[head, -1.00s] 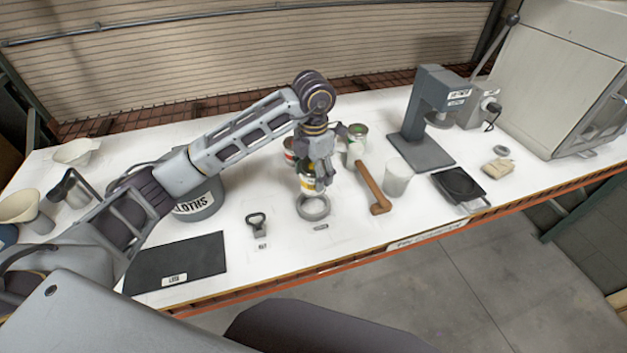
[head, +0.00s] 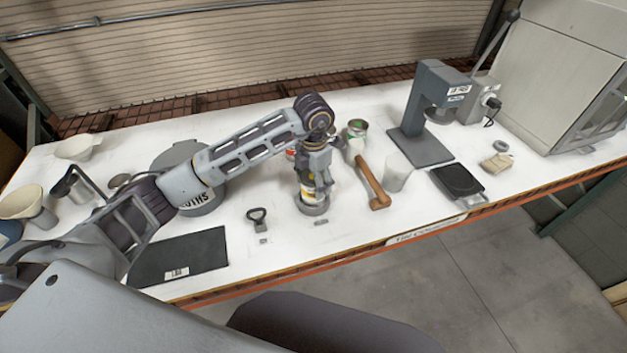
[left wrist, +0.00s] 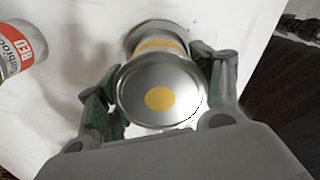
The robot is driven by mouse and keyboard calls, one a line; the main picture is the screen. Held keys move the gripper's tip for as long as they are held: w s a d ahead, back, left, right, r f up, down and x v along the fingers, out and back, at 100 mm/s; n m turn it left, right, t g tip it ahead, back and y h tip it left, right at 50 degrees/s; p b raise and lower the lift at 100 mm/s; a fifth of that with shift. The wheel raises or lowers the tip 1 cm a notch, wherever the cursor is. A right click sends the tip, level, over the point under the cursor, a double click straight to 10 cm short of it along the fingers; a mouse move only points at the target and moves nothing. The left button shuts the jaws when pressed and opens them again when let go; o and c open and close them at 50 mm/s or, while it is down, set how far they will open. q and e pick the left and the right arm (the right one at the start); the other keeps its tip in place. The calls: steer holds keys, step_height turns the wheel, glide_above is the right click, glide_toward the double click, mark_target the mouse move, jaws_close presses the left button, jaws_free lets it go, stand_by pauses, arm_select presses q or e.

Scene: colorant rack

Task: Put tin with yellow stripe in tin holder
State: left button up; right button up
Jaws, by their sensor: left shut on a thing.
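The tin with the yellow stripe (head: 306,191) is upright between the fingers of my left gripper (head: 316,183). In the left wrist view its silver lid with a yellow dot (left wrist: 160,97) sits between the two fingers of the gripper (left wrist: 158,100). The grey ring-shaped tin holder (head: 313,209) is on the table directly under the tin. The tin's lower end is at the ring, but I cannot tell whether it rests fully inside. My gripper and the tin hide part of the ring. My right gripper is not in view.
A red-labelled tin (head: 290,154) stands behind my gripper; it also shows in the left wrist view (left wrist: 18,48). A black-handled tool (head: 257,217) lies left of the holder.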

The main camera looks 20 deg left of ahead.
arm_select(q)
steer(key=shift+f+p, duration=0.35)
steer(key=shift+f, duration=1.4)
steer(key=shift+f, duration=0.1)
steer(key=o, duration=1.7)
